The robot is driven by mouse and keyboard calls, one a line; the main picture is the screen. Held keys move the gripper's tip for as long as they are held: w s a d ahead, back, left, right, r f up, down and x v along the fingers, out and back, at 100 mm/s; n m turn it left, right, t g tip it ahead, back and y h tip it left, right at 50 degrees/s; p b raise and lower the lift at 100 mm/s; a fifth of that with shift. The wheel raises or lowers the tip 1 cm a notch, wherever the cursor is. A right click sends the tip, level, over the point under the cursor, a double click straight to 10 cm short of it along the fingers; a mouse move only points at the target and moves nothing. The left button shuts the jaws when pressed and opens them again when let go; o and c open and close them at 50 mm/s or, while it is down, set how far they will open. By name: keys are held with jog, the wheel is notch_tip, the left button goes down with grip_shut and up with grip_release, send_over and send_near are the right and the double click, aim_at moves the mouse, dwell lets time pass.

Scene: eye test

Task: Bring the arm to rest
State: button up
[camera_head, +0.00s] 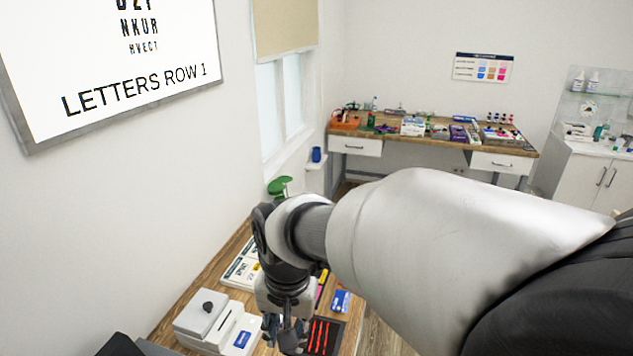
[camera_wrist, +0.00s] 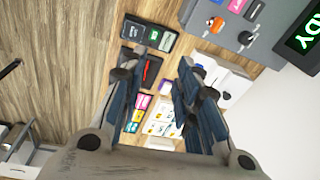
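My arm reaches across the head view from the right, bent down over the wooden desk at the lower left. My gripper (camera_head: 288,332) points down above the desk, beside a white box-shaped device and a black tray with red strips. In the wrist view, my gripper (camera_wrist: 158,78) shows its two fingers apart with nothing between them. The black tray (camera_wrist: 140,72) lies below, partly hidden by the left finger. In the head view, the tray (camera_head: 322,338) is partly behind the gripper.
The white device (camera_head: 205,318) stands left of my gripper. Printed sheets (camera_head: 240,268) and a blue card (camera_head: 341,300) lie on the desk. A crowded workbench (camera_head: 352,146) stands at the back. A letter chart (camera_head: 110,60) hangs on the left wall. Bare floor (camera_wrist: 50,60) shows beside the desk.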

jog(key=s+d+f+n+t+b, duration=0.1)
jog(key=s+d+b, duration=0.6)
jog(key=s+d, duration=0.8)
jog(key=d+f+t, duration=0.1)
jog(key=d+t, duration=0.1)
jog(key=d, duration=0.2)
jog(key=shift+d+f+n+h, duration=0.15)
jog(key=shift+f+n+h, duration=0.1)
jog(key=shift+n+h, duration=0.15)
jog(key=shift+s, duration=0.1)
